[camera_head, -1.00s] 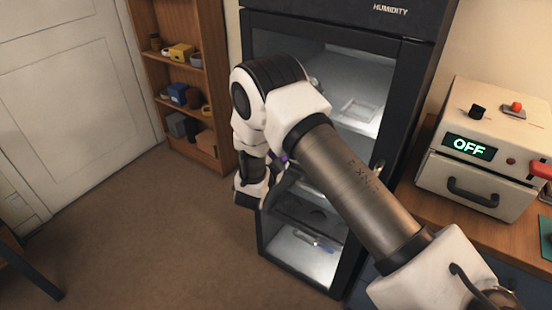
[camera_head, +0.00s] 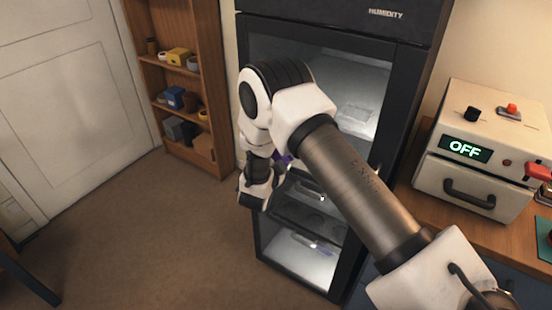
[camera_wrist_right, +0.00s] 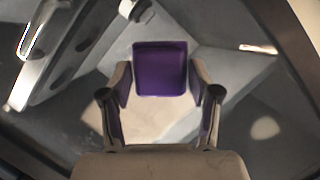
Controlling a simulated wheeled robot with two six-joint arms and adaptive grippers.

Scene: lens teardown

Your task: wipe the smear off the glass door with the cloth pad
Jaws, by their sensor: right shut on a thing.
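The glass door (camera_head: 385,75) is the dark-framed front of the humidity cabinet in the head view. My right gripper (camera_wrist_right: 160,74) is shut on the purple cloth pad (camera_wrist_right: 160,55), which sits between its two fingers in the right wrist view. In the head view, a small purple part of the pad (camera_head: 285,158) shows beside my wrist, in front of the door. I cannot tell whether the pad touches the glass. I cannot make out the smear for certain; my arm covers part of the door. My left gripper is not in view.
An open wooden shelf (camera_head: 186,95) with small items stands left of the cabinet. A white oven-like box (camera_head: 478,165) marked OFF stands on a wooden bench (camera_head: 450,225) at the right. Brown floor (camera_head: 150,240) is clear in front of the shelf.

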